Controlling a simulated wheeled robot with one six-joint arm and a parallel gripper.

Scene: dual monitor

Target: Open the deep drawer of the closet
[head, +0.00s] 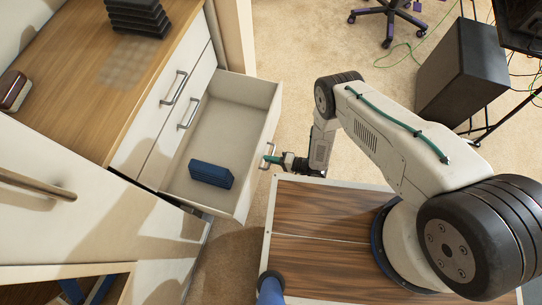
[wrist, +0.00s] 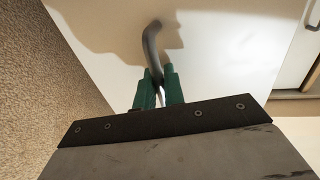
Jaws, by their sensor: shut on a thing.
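The closet's white deep drawer (head: 258,110) stands pulled out in the head view, its inside showing from above. A dark blue ribbed block (head: 211,174) lies on its floor. My gripper (head: 277,160) is at the drawer's outer front face, shut on the metal handle (head: 268,154). In the wrist view, the green fingers of my gripper (wrist: 158,86) close around the curved grey handle (wrist: 151,45), with the white drawer front (wrist: 200,60) behind it. The far end of the handle's grip is partly hidden by the fingers.
Closed drawer fronts with handles (head: 174,88) stand beside the open drawer under the wooden top (head: 110,70). A black stack (head: 137,16) lies on that top.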

